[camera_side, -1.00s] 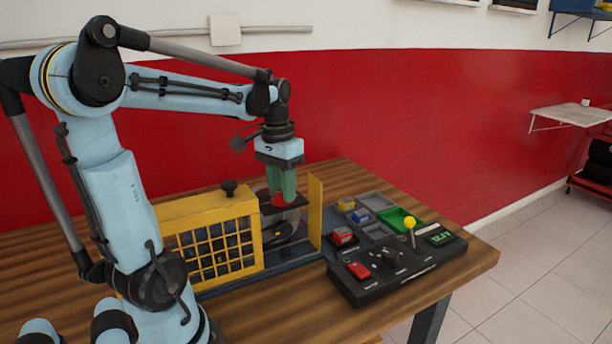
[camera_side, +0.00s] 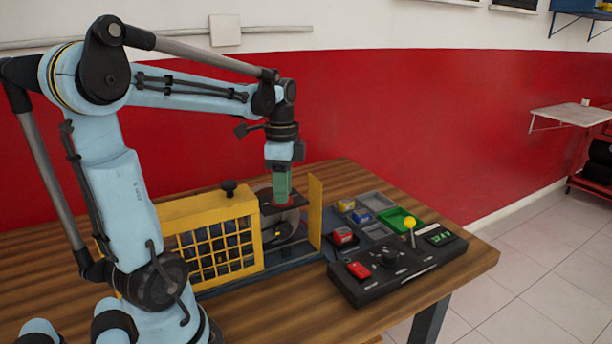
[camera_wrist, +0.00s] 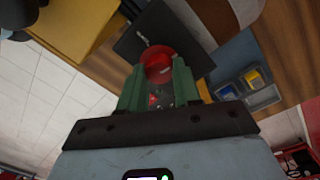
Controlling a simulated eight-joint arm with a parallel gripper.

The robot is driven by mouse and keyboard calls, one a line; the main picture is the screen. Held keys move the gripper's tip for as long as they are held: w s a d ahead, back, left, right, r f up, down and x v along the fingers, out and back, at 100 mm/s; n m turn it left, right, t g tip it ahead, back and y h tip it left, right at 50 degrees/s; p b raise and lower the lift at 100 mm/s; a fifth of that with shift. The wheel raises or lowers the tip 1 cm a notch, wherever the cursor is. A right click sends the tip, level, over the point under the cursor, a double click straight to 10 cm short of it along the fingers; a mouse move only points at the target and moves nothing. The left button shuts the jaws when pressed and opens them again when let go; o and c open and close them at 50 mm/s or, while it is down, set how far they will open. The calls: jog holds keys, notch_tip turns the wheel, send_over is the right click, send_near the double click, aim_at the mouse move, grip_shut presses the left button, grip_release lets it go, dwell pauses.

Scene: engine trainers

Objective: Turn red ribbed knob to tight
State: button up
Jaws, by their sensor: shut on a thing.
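The red knob (camera_wrist: 158,60) shows between the fingertips of my gripper (camera_wrist: 157,82) in the wrist view. In the side view my gripper (camera_side: 282,196) points straight down with its green fingers shut on the knob, of which only a little red (camera_side: 281,203) shows at the fingertips. The knob sits on top of a dark plate (camera_wrist: 140,35) on the engine trainer. The knob's ribs and any tight mark cannot be made out.
A yellow mesh guard (camera_side: 205,212) stands left of the knob and a yellow upright panel (camera_side: 315,210) stands right of it. A black control box (camera_side: 350,290) with a red switch and a yellow-topped lever (camera_side: 409,223) is at the right. Small trays with coloured blocks (camera_side: 361,215) lie behind it.

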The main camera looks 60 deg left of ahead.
jog(key=m, duration=0.6)
jog(key=shift+d+m, duration=0.1)
jog(key=shift+m, duration=0.2)
jog(key=m, duration=0.6)
jog(key=shift+d+m, duration=0.1)
jog(key=shift+m, duration=0.2)
jog(key=o, duration=1.1)
jog(key=shift+s+y, duration=0.1)
jog(key=shift+y, duration=0.2)
jog(key=shift+c, duration=0.2)
jog(key=shift+r, duration=0.1)
notch_tip(320, 180, up, 12)
jog(key=shift+w, duration=0.35)
jog(key=shift+d, duration=0.1)
